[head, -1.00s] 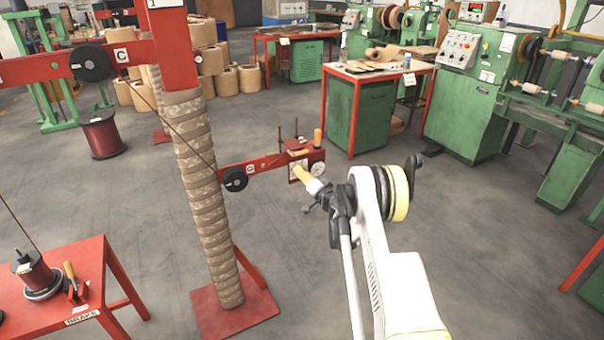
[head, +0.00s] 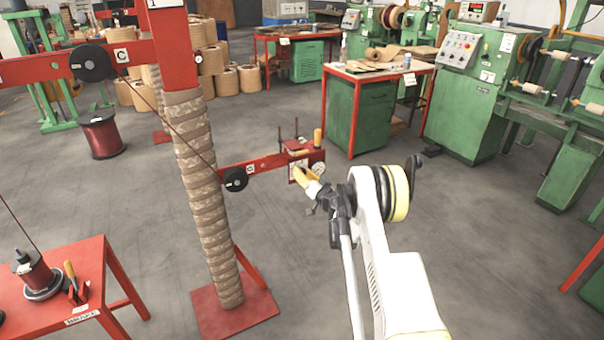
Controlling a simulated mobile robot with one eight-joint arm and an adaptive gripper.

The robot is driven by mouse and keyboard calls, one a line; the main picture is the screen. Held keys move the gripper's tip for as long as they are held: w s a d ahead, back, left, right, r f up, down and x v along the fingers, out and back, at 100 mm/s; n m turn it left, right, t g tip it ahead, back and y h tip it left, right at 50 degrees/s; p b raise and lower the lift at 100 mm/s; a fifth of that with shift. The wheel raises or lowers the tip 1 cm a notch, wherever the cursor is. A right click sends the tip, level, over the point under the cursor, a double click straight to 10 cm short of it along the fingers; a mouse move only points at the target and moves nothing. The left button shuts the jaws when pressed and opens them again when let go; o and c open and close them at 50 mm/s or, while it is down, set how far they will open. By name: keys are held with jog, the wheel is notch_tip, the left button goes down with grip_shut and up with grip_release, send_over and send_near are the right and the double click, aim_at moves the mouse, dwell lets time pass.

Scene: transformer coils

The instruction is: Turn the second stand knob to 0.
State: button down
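A red box (head: 302,155) sits at the end of a red horizontal arm (head: 265,164) on the wrapped stand. Its front carries a pale square plate (head: 296,166) on the left and a round white gauge (head: 318,168) on the right. My gripper (head: 302,176), with yellowish tips, is right in front of the plate and overlaps its lower part. The knob itself I cannot make out; the gripper hides that area. At this size I cannot tell whether the tips touch anything or are open or shut.
A post wrapped in brown paper (head: 205,190) stands on a red base plate (head: 240,318) left of my arm. A red table (head: 75,265) is at lower left. Green benches and machines (head: 460,115) stand behind. The grey floor between is open.

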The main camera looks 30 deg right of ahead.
jog(key=shift+d+r, duration=0.1)
jog(key=c, duration=1.4)
grip_release()
jog(key=s, duration=1.2)
jog(key=shift+d, duration=0.15)
